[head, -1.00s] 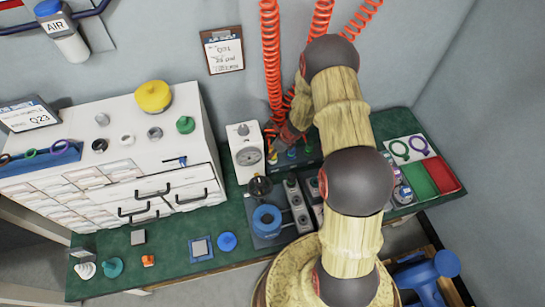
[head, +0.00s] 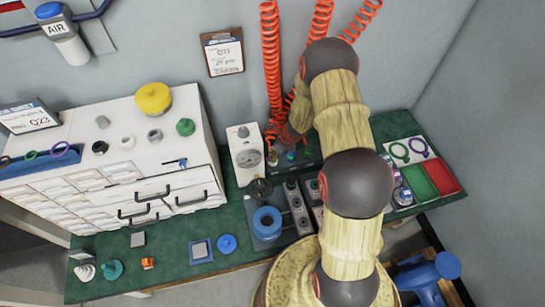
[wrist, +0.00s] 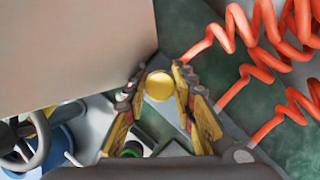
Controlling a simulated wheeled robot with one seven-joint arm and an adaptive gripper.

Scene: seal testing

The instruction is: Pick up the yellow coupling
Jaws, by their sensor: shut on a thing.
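The yellow coupling (wrist: 159,86) shows in the wrist view as a round yellow piece between the fingertips of my gripper (wrist: 157,90). The fingers, with yellow inner faces, close on it from both sides. Its lower end and whether it still touches what lies beneath cannot be told. In the head view my gripper (head: 287,137) is over the dark rack (head: 310,163) at the wall, small and partly lost among red hoses. The coupling cannot be made out clearly there.
Red coiled hoses (wrist: 262,75) hang close on the right in the wrist view. A white gauge box (head: 245,150) stands just left of my gripper. Red and green trays (head: 440,175) lie at the right.

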